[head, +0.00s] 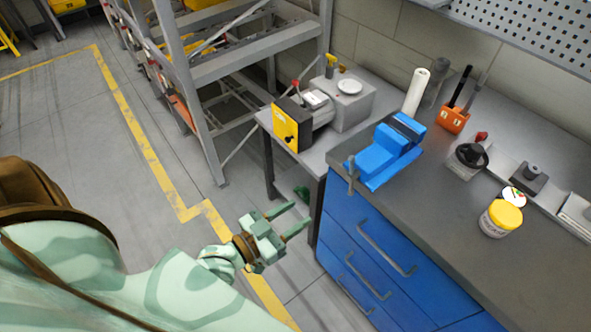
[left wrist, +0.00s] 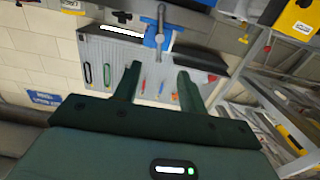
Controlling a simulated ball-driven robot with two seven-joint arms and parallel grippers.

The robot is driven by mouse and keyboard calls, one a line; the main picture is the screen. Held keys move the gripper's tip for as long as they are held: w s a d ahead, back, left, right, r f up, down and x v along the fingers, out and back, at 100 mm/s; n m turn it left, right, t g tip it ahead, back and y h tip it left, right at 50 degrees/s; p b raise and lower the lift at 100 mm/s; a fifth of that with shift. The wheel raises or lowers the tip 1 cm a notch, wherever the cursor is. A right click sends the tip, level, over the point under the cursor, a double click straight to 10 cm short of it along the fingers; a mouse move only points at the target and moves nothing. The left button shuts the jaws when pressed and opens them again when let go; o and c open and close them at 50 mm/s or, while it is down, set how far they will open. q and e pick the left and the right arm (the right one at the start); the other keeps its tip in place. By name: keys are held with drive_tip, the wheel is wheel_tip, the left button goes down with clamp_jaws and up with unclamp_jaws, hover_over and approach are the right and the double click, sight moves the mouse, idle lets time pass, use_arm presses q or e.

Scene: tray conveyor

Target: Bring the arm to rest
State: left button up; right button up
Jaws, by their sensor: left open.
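My left gripper (head: 291,219) is green and shows in the head view, held out over the grey floor in front of the blue workbench cabinet. Its two fingers are apart with nothing between them. In the left wrist view my left gripper (left wrist: 157,75) also shows open and empty, with both fingers spread. The gripper is apart from the bench and touches nothing that I can see. My right gripper is not in either view.
The blue-drawered workbench (head: 345,165) carries a blue vise (head: 390,152), a yellow-lidded jar (head: 500,218) and an orange tool holder (head: 453,117). A small side table (head: 318,150) holds a yellow-faced machine (head: 290,125). A grey rack (head: 205,125) stands behind.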

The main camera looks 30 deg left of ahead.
use_arm(q)
drive_tip(key=shift+f, duration=0.1)
drive_tip(key=s+a+f+g+y, duration=0.1)
drive_tip(key=s+a+f+g, duration=0.2)
drive_tip(key=f, duration=0.5)
drive_tip(key=s+a+f+g+y, duration=0.2)
drive_tip(key=s+f, duration=0.2)
drive_tip(key=f, duration=0.4)
drive_tip(key=s+a+f+g+y, duration=0.1)
drive_tip(key=s+a+f+g, duration=0.2)
drive_tip(key=f, duration=0.5)
drive_tip(key=s+a+f+g+y, duration=0.1)
drive_tip(key=s+f+g, duration=0.2)
drive_tip(key=s+f, duration=0.45)
drive_tip(key=s+f+g+y, duration=0.1)
drive_tip(key=s+f+g, duration=0.25)
drive_tip(key=s, duration=0.75)
drive_tip(key=s+d+f+g, duration=0.1)
drive_tip(key=s+d+f, duration=0.1)
drive_tip(key=s+d, duration=0.3)
drive_tip(key=shift+s+f+g, duration=0.35)
drive_tip(key=shift+s+f, duration=0.05)
drive_tip(key=shift+s, duration=0.05)
